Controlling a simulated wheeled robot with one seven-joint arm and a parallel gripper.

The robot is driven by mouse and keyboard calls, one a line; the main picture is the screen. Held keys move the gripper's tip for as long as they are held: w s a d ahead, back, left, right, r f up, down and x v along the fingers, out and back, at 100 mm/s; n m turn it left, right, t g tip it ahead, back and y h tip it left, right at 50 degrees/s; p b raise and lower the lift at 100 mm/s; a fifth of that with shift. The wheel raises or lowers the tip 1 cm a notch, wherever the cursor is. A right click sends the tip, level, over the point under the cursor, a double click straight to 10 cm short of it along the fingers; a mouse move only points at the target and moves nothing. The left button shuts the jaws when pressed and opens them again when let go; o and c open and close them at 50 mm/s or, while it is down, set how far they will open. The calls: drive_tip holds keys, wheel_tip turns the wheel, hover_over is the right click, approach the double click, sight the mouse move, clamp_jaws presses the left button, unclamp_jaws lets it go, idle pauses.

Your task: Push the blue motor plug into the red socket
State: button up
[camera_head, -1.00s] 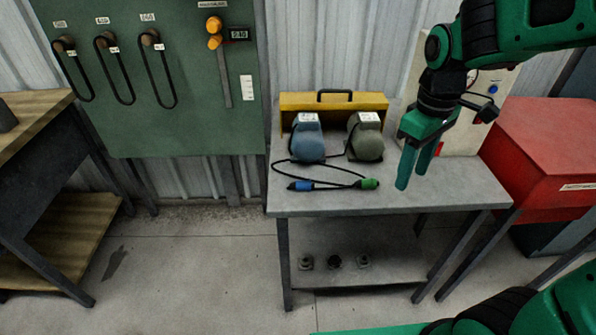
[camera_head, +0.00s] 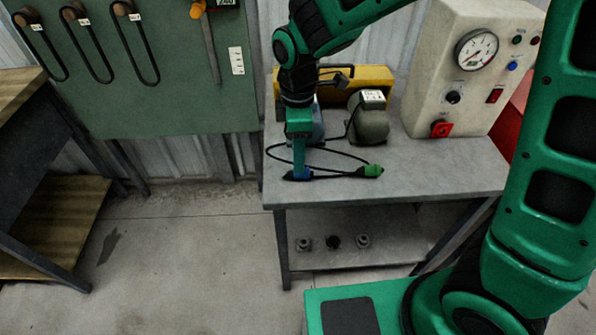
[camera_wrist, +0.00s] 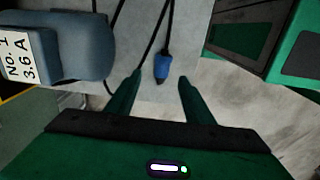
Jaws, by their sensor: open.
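The blue plug (camera_head: 301,174) lies near the front left edge of the grey bench, on a black cable. My gripper (camera_head: 298,160) points down just above it and hides part of it. In the wrist view the blue plug (camera_wrist: 161,68) shows between and just beyond the fingertips of my open gripper (camera_wrist: 159,84), with gaps on both sides. The blue motor (camera_head: 318,124) stands behind my gripper, mostly hidden; in the wrist view it (camera_wrist: 85,45) carries a white label. A red square fitting with a dark centre (camera_head: 441,129), seemingly the red socket, sits low on the cream panel.
The green plug (camera_head: 373,170) lies right of the blue one, before the grey-green motor (camera_head: 369,120). The cream panel (camera_head: 420,75) has a gauge and a red switch. A yellow carrier (camera_head: 370,78) stands behind the motors. The bench's right part (camera_head: 450,172) is clear.

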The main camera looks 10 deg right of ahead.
sight(307, 174)
drive_tip(key=shift+s+d+f, duration=0.1)
drive_tip(key=shift+f, duration=1.35)
drive_tip(key=shift+s+d+f, duration=0.1)
drive_tip(key=shift+f, duration=1.3)
drive_tip(key=c, duration=1.1)
